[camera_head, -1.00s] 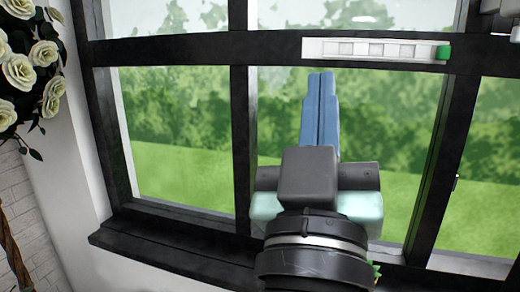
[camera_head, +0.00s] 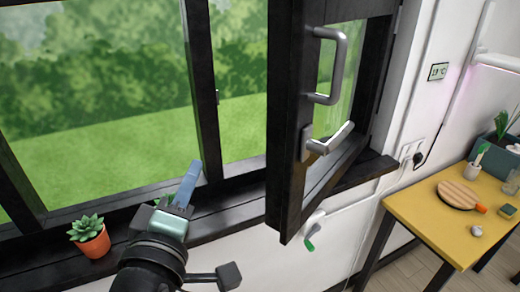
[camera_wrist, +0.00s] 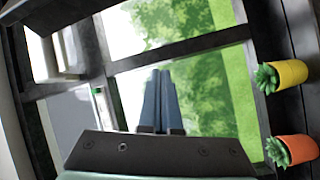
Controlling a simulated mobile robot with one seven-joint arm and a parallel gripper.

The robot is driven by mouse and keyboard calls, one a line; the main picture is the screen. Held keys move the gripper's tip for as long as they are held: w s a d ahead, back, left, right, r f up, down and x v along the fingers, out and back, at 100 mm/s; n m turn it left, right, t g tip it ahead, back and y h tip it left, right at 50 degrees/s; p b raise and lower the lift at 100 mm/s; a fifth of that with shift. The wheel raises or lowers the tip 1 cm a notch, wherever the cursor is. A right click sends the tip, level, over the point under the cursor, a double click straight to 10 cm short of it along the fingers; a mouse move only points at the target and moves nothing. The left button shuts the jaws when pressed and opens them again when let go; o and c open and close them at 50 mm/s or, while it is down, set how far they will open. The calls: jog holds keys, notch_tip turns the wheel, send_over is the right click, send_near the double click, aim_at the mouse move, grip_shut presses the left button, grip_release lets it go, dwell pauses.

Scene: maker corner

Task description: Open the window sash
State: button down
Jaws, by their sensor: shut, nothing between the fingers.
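The window sash (camera_head: 287,120) has a dark frame and stands ajar, swung into the room at the right of the window in the head view. On its face are a grey bow-shaped pull handle (camera_head: 341,65) and, below it, a grey lever handle (camera_head: 330,141). My gripper (camera_head: 188,182) is shut and empty. It is in front of the fixed part of the window, well left of the sash and apart from both handles. Its blue fingers show side by side in the wrist view (camera_wrist: 161,92), against the glass.
A succulent in an orange pot (camera_head: 94,243) stands on the dark sill (camera_head: 45,262) left of my gripper. A yellow pot (camera_wrist: 290,74) shows in the wrist view. A yellow table (camera_head: 425,215) with small items is at the right. The floor strip beside it is open.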

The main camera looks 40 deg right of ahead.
aim_at(280, 165)
jog(key=s+d+f+n+g+h, duration=0.2)
jog(key=s+d+f+g, duration=0.15)
jog(key=d+f, duration=0.2)
jog(key=d+p, duration=0.2)
jog(key=d, duration=0.1)
jog(key=w+d+p, duration=0.1)
jog(key=d, duration=0.1)
jog(key=w+d+p, duration=0.1)
jog(key=d+p, duration=0.1)
jog(key=d, duration=0.1)
jog(key=shift+d+r+p, duration=0.1)
jog(key=shift+d+p, duration=0.2)
jog(key=shift+p, duration=0.05)
jog(key=shift+s, duration=0.5)
jog(key=shift+d, duration=0.1)
jog(key=shift+s, duration=0.1)
